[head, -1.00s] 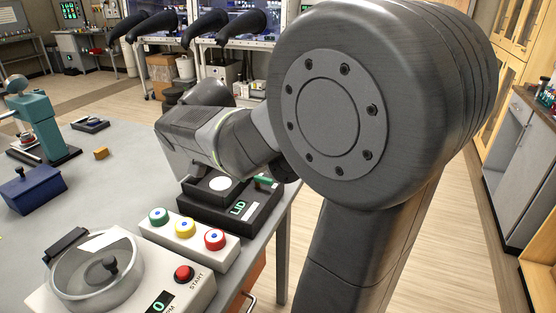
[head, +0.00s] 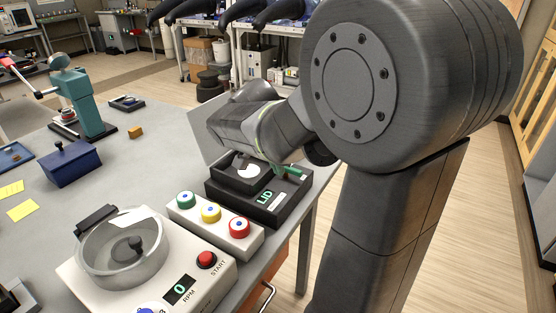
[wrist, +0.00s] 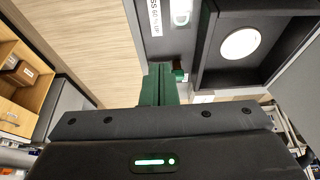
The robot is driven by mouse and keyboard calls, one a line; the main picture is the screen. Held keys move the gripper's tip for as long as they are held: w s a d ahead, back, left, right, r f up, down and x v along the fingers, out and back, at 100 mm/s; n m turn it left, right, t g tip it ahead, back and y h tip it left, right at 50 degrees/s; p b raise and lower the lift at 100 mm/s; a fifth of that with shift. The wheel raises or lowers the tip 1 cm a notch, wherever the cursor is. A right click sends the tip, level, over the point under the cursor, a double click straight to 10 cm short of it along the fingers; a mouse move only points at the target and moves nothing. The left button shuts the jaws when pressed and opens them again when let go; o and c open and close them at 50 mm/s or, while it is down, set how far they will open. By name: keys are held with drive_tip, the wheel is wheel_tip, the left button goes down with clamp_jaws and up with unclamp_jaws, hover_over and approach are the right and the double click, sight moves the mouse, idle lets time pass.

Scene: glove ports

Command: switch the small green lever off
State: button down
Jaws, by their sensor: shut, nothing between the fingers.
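The black lid box (head: 247,205) with a lit "LID" sign stands on the table's right edge. A small green lever (head: 290,171) shows on its top, right of the square recess. In the wrist view I take the small bright green piece (wrist: 179,75) for the lever, seen only in part. My gripper (wrist: 158,68) is shut and empty, its dark green-looking fingers together just left of that piece. I cannot tell whether they touch it.
A button box (head: 214,224) with green, yellow and red buttons stands just in front. A centrifuge (head: 205,280) with a clear round bowl is nearer. A pale upright panel (head: 203,128) stands behind the recess. A blue box (head: 70,165) lies left, with bare table between.

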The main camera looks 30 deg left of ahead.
drive_tip(key=x, duration=0.6)
drive_tip(key=shift+w+d+r+p, duration=0.15)
drive_tip(key=shift+w+p, duration=0.6)
drive_tip(key=shift+w, duration=1.25)
